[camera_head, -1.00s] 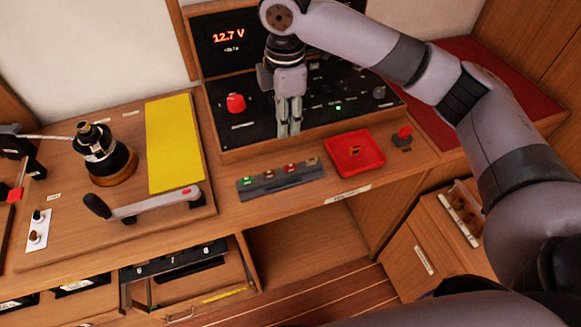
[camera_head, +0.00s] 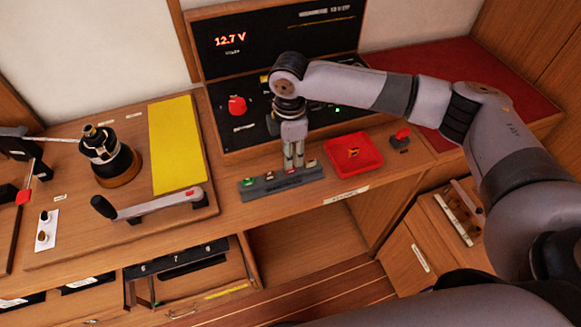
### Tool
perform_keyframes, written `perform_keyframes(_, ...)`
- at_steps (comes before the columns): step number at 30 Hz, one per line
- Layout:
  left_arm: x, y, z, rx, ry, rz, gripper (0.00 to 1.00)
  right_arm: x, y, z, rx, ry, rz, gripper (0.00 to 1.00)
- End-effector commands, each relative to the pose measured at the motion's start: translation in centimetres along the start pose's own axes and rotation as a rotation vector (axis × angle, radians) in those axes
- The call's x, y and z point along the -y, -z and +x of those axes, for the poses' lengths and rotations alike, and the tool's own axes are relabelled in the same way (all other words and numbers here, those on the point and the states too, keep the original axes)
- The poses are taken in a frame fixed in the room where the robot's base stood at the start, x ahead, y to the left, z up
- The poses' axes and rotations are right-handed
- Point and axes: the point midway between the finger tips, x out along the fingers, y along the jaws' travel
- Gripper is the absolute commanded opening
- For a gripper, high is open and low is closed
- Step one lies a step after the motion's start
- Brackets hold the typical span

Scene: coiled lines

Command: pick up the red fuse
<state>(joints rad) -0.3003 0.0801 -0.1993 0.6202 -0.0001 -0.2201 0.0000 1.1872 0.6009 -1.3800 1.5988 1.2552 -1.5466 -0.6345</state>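The grey fuse rack (camera_head: 283,184) lies on the wooden worktop in front of the instrument panel. A green fuse (camera_head: 249,181) sits at its left end and a tan fuse (camera_head: 311,164) at its right end. My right gripper (camera_head: 293,167) points down over the rack, right of its middle. Its fingertips are at the red fuse's place and mostly hide that fuse. The fingers look close together, but I cannot tell whether they grip it. My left gripper is not in view.
A red tray (camera_head: 371,162) with a small orange mark inside is close right of the rack. A red-topped switch (camera_head: 402,136) stands beyond it. The panel (camera_head: 222,98) rises behind. A lever (camera_head: 155,207) and a yellow sheet (camera_head: 177,143) lie to the left.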

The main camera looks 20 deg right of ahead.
Motion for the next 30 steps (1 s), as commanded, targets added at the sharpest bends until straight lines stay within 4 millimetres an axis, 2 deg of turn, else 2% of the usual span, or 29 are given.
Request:
perform_keyframes(4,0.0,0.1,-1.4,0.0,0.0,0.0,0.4,0.6,-0.4,1.8,0.002,0.005,0.001,0.31)
perform_keyframes(9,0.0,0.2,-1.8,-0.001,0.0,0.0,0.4,0.6,-0.4,4.2,0.002,0.003,0.002,0.31)
perform_keyframes(18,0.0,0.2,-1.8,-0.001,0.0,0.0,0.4,0.6,-0.4,4.7,0.0,0.001,0.0,0.3)
perform_keyframes(30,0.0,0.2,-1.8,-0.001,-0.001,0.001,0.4,0.6,-0.4,4.7,0.0,0.001,0.0,0.04)
